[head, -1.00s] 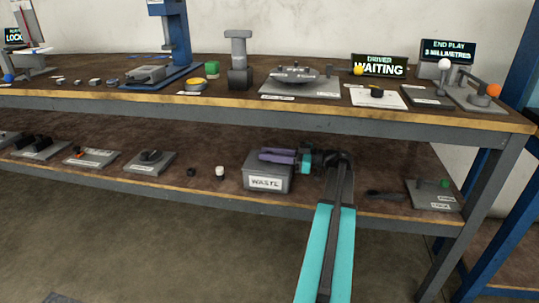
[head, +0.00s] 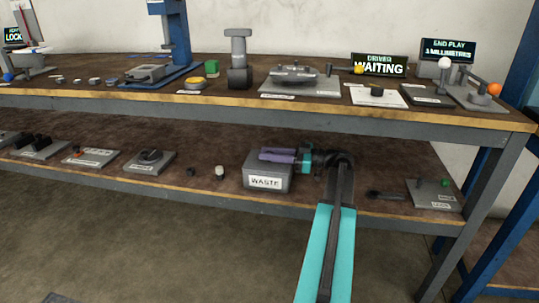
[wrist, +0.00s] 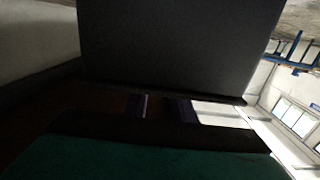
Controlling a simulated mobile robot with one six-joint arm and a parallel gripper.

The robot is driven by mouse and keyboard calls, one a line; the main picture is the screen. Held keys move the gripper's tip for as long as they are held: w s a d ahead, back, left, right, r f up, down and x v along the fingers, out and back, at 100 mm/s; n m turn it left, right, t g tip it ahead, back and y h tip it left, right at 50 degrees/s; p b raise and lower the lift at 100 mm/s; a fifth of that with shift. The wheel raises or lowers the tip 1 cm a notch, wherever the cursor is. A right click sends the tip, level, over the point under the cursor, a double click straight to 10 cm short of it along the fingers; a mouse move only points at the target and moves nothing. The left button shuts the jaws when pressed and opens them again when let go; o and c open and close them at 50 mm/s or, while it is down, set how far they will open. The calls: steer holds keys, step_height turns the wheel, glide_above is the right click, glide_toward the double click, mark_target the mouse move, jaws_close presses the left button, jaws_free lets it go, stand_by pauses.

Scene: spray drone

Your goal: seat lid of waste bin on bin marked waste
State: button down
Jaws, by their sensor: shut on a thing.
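The grey bin (head: 267,182) with a white WASTE label stands on the lower shelf in the head view. My gripper (head: 278,155) comes in from the right, with its purple fingers lying across the top of the bin. It is shut on the grey lid, which blends with the bin in the head view. In the wrist view a broad dark grey face (wrist: 180,45), seemingly the lid, fills the upper middle beyond the fingers. I cannot tell whether the lid rests fully on the rim; the contact line is hidden or too small.
A white-topped small part (head: 220,172) and a dark one stand left of the bin. A dark handled item (head: 385,194) and a grey plate with a green knob (head: 434,195) lie to the right. The upper bench top (head: 330,104) overhangs the shelf.

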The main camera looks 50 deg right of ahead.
steer(key=c, duration=1.4)
jaws_free()
steer(key=shift+s, duration=0.1)
steer(key=p+v, duration=0.4)
steer(key=v, duration=0.9)
steer(key=shift+s+d, duration=0.2)
steer(key=shift+s, duration=0.1)
